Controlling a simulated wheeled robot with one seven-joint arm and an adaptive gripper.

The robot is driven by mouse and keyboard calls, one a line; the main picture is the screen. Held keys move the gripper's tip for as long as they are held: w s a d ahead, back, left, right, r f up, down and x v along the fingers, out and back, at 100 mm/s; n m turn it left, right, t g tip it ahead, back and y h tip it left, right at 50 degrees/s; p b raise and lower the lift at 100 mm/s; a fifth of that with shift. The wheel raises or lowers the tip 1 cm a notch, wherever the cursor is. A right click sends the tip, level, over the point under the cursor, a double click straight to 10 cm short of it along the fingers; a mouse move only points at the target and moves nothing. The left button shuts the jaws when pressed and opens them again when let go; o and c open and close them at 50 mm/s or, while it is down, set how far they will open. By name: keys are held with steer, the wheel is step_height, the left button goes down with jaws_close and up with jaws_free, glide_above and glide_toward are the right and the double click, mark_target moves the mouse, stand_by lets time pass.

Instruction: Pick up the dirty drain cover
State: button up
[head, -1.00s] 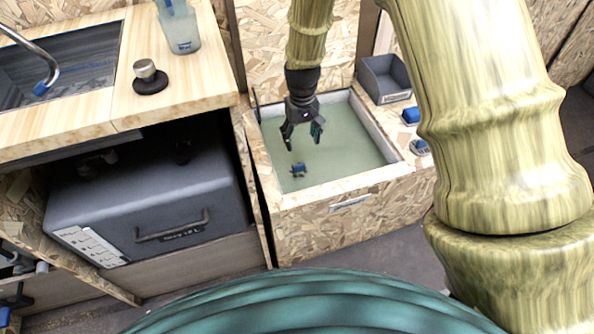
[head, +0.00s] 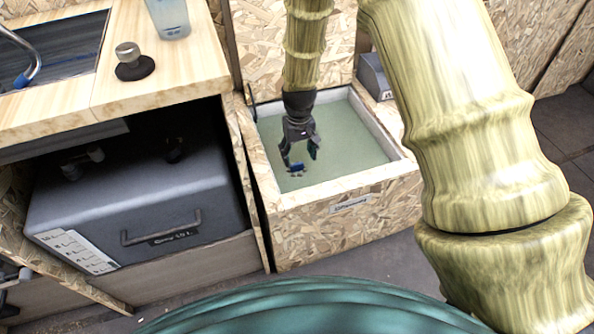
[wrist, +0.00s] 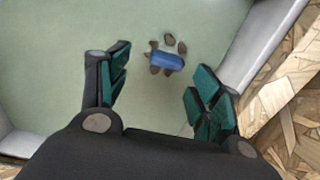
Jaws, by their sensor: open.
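The drain cover (head: 296,168) is a small blue piece with several brown patches around it. It lies on the pale green floor of the open wooden box, near the front left. In the wrist view the drain cover (wrist: 167,60) shows beyond my fingertips, between the lines of the two fingers. My gripper (head: 300,156) is open and empty, pointing down inside the box just above the cover. Its dark green finger pads (wrist: 160,80) stand wide apart in the wrist view. I cannot tell the exact height left between them and the cover.
The chipboard box (head: 345,195) has raised walls around my gripper. A grey bin (head: 374,76) stands at its back right. To the left is a wooden counter (head: 165,75) with a sink, a knob and a cup, above a large grey case (head: 140,205).

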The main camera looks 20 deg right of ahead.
mark_target(297, 164)
steer(key=f, duration=0.1)
steer(key=f+b, duration=0.1)
steer(key=f, duration=0.1)
steer(key=f+b, duration=0.1)
steer(key=shift+s+a+f, duration=0.25)
steer(key=shift+a+f, duration=0.05)
steer(key=shift+f, duration=0.1)
steer(key=shift+c, duration=0.3)
steer(key=c, duration=1.1)
steer(key=shift+o, duration=0.2)
